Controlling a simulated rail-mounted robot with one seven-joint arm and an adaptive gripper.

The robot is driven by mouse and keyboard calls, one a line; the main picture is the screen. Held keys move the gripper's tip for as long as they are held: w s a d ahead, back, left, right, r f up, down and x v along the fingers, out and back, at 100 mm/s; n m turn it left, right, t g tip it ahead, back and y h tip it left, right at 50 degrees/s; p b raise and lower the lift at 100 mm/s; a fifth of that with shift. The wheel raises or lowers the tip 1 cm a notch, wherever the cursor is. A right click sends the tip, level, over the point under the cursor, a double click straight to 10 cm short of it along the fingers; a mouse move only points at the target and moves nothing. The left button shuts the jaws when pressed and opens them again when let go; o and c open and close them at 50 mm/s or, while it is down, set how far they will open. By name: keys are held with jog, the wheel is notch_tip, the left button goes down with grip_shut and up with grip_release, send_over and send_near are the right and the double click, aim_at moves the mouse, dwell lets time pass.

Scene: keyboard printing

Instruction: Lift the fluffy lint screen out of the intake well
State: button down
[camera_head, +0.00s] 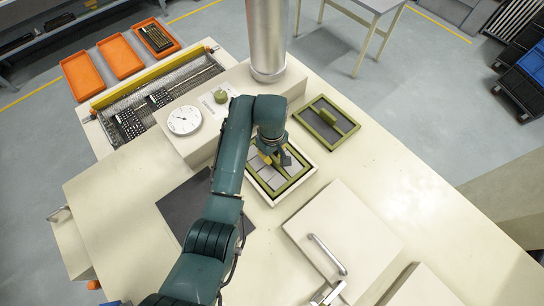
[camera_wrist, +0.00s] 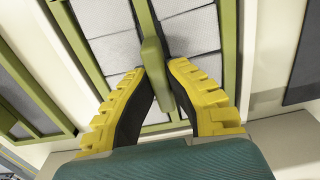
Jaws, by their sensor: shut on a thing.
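The fluffy lint screen (camera_wrist: 115,52) has a green frame, pale grey fluffy panels and a green centre bar. In the head view the lint screen (camera_head: 295,171) lies within the pale rim of the intake well (camera_head: 267,193); I cannot tell whether it is raised at all. My gripper (camera_head: 270,152) is above it, partly hidden by my arm. In the wrist view my gripper's yellow-and-black fingers (camera_wrist: 160,75) are shut on the screen's green bar handle (camera_wrist: 153,62), one on each side.
A second green-framed screen with dark panels (camera_head: 315,115) lies on the counter, beyond the well. A dark mat (camera_head: 184,207) lies left of the well. A pale lid with a metal handle (camera_head: 340,228) is at the right front. A round dial (camera_head: 184,119) stands on the raised housing.

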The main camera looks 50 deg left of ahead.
notch_tip(320, 180, up, 10)
jog(key=shift+f, duration=0.1)
dwell(0.4)
